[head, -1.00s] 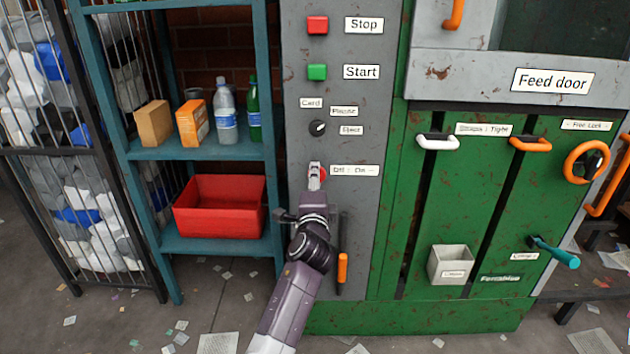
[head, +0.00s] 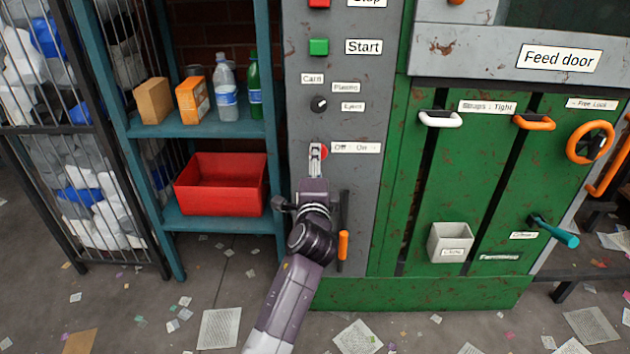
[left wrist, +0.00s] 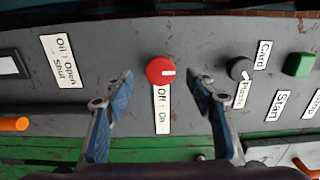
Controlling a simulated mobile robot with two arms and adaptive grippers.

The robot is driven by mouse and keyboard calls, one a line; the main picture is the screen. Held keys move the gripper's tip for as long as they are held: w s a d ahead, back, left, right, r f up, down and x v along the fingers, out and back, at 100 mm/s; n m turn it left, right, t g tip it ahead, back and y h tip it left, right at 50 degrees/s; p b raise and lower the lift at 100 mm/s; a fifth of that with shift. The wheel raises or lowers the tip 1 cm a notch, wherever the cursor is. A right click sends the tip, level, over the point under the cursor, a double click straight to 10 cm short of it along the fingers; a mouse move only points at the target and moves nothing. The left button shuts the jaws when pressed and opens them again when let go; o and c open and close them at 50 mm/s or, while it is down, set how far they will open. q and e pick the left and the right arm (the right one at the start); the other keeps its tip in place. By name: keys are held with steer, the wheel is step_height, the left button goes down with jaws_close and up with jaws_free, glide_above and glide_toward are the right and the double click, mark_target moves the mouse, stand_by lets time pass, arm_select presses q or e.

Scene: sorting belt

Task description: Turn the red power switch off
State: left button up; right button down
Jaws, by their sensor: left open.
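The red power switch (left wrist: 160,70) is a round knob with a white mark on the grey panel. In the left wrist view the mark points right, and the "Off : On" label (left wrist: 162,110) is beside the knob. In the head view the switch (head: 324,152) is partly hidden behind my left gripper (head: 316,158). My left gripper (left wrist: 160,76) is open, with one finger on each side of the knob in the left wrist view. Gaps show between the fingers and the knob there. My right gripper is in neither view.
A black selector knob (head: 319,104) and green Start button (head: 319,47) are above the switch on the panel. An orange-handled lever (head: 343,245) is below it. A shelf with a red bin (head: 220,185) stands left. Green doors with handles are right.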

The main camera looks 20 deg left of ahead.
arm_select(q)
steer(key=v, duration=0.8)
steer(key=shift+s, duration=0.15)
